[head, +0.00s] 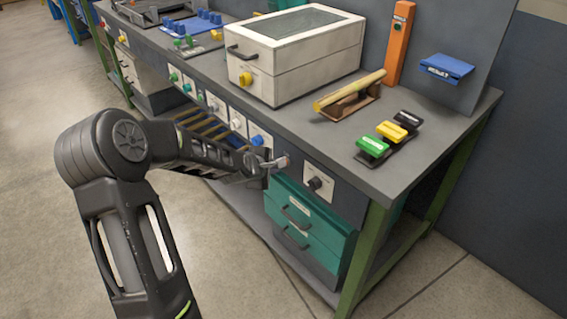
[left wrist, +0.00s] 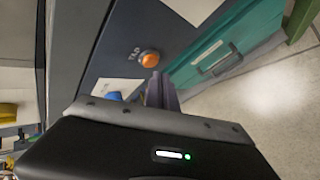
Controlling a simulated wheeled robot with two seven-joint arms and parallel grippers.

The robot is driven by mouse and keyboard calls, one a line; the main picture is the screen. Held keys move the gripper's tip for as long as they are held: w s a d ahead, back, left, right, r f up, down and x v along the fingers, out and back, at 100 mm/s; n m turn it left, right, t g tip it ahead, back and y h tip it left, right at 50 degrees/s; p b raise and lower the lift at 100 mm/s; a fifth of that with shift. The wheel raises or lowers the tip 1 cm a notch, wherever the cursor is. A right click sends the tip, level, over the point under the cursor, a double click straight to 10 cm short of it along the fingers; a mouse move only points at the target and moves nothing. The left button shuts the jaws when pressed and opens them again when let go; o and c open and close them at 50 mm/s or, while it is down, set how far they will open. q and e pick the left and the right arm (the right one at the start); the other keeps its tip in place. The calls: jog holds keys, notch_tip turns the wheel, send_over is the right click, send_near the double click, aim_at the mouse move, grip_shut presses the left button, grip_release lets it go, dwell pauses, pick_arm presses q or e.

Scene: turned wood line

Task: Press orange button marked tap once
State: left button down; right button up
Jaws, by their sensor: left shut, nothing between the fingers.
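My left gripper (head: 278,164) is shut and empty, in front of the panel. In the left wrist view its fingertips (left wrist: 157,80) are just below the orange button in the picture; I cannot tell whether they touch it. My right gripper is not in view.
A blue knob (head: 257,140) and a black knob (head: 315,183) flank the gripper on the panel. Green drawers (head: 310,225) are below. On the bench top (head: 405,180) stand a white box (head: 295,60) and green, yellow and black blocks near the right end.

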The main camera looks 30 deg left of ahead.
pick_arm(q)
jog(key=shift+w, duration=0.15)
dwell(0.3)
jog(key=shift+w+d, duration=0.1)
jog(key=shift+w, duration=0.15)
jog(key=shift+w+d, duration=0.1)
jog(key=shift+w, duration=0.25)
dwell(0.6)
dwell(0.3)
jog(key=shift+s+a+b, duration=0.2)
jog(key=shift+s+b, duration=0.5)
jog(key=shift+b, duration=0.25)
